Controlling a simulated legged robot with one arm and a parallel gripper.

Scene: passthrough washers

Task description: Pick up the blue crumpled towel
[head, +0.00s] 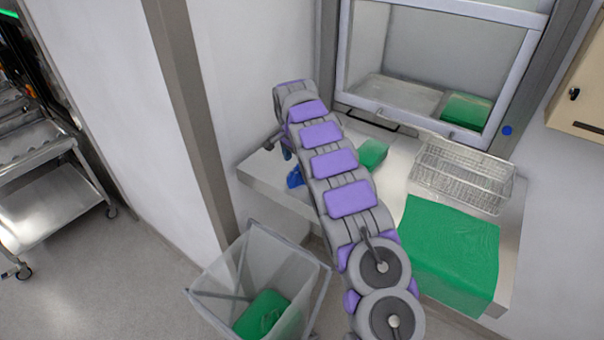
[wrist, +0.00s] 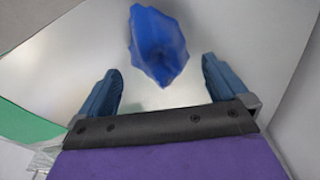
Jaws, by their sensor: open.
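The blue crumpled towel (wrist: 158,45) lies on the pale counter, just ahead of my gripper and roughly between the lines of its fingers in the wrist view. In the head view a small part of the towel (head: 295,177) shows at the left of the counter; my arm hides part of that area. My gripper (wrist: 160,88) is open, with its two blue fingers apart and nothing between them. The towel appears apart from both fingers. In the head view my gripper is mostly hidden behind my arm.
The counter (head: 395,178) also holds a wire basket (head: 462,172), a large green cloth (head: 450,250) and a smaller green cloth (head: 372,153). A pass-through window (head: 440,70) stands behind. A clear bin (head: 262,270) holding green cloth is below in front. A wall borders the counter's left.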

